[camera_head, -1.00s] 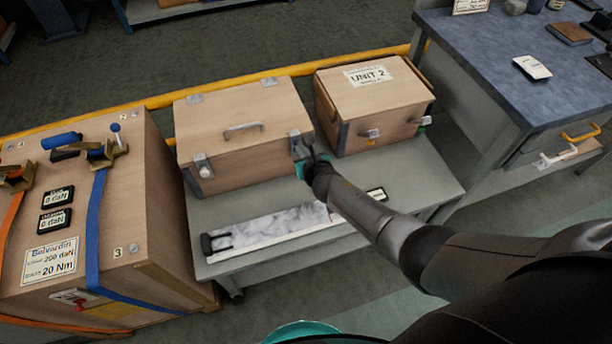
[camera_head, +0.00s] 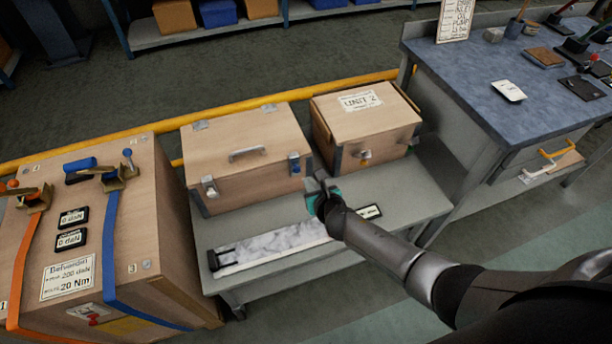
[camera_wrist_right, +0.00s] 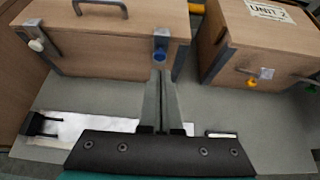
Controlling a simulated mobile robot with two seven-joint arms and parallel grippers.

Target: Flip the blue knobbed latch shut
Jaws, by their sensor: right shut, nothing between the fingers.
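The blue knobbed latch (camera_head: 294,160) is at the right end of the front of the middle wooden case (camera_head: 240,173). Its blue knob (camera_wrist_right: 160,55) also shows in the right wrist view, just beyond my fingertips. I cannot tell if the latch is fully seated. My right gripper (camera_head: 317,182) is shut and empty, in front of the case and a little right of the latch in the head view. There it stands apart from the knob. In the right wrist view its fingers (camera_wrist_right: 160,82) lie together and point at the knob. My left gripper is out of view.
A white-knobbed latch (camera_head: 209,187) is at the case's left front. The UNIT 2 case (camera_head: 375,127) stands close on the right. A grey bench (camera_head: 400,190) carries both, with a marbled strip (camera_head: 272,243) in front. A large strapped crate (camera_head: 140,240) stands left.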

